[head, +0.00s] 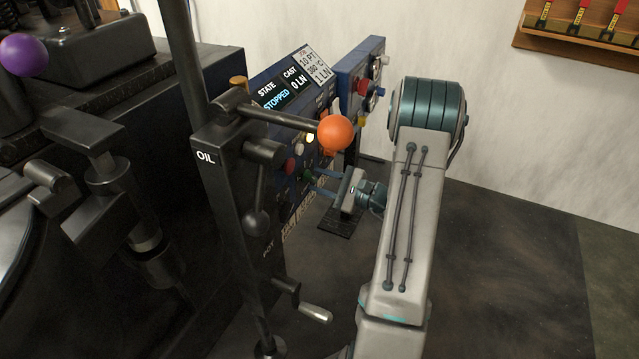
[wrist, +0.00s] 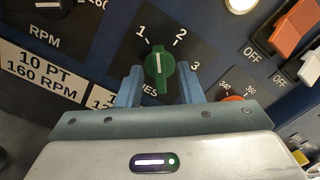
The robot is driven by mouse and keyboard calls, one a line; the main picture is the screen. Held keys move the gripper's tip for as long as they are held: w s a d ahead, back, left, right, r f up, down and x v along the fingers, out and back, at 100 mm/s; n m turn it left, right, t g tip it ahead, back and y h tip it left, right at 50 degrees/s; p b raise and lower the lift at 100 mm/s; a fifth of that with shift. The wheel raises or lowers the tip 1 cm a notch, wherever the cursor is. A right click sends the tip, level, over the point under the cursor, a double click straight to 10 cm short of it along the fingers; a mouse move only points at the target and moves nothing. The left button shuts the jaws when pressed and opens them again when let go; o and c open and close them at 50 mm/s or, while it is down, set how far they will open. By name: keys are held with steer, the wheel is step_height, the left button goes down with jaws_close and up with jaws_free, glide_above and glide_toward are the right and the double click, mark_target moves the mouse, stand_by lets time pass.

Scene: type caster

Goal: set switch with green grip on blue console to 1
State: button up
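The switch with the green grip (wrist: 160,70) is on the blue console (wrist: 105,30), with the marks 1, 2 and 3 around it. My gripper (wrist: 160,88) is open, one finger on each side of the green grip; a small gap seems to show on each side, and contact cannot be told. In the head view the green grip (head: 307,175) shows small in front of my gripper (head: 316,184) at the blue console (head: 290,100).
An orange ball-ended lever (head: 335,133) on the black machine stands out above my gripper, close to it in the picture. An RPM knob (wrist: 50,5), an orange-red knob (wrist: 232,99) and rocker switches (wrist: 290,30) surround the green grip. Open floor (head: 510,260) lies right.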

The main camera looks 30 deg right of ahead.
steer(key=shift+w+a, duration=0.25)
steer(key=shift+w, duration=0.05)
jaws_close()
steer(key=n+b, duration=0.1)
steer(key=b, duration=0.1)
steer(key=n+b, duration=0.1)
steer(key=shift+f+n+b, duration=0.3)
steer(key=shift+n+b, duration=0.05)
steer(key=shift+n, duration=0.05)
steer(key=shift+r+n+b, duration=0.25)
steer(key=shift+n+b, duration=0.5)
steer(key=shift+n, duration=0.15)
jaws_free()
steer(key=shift+s, duration=0.1)
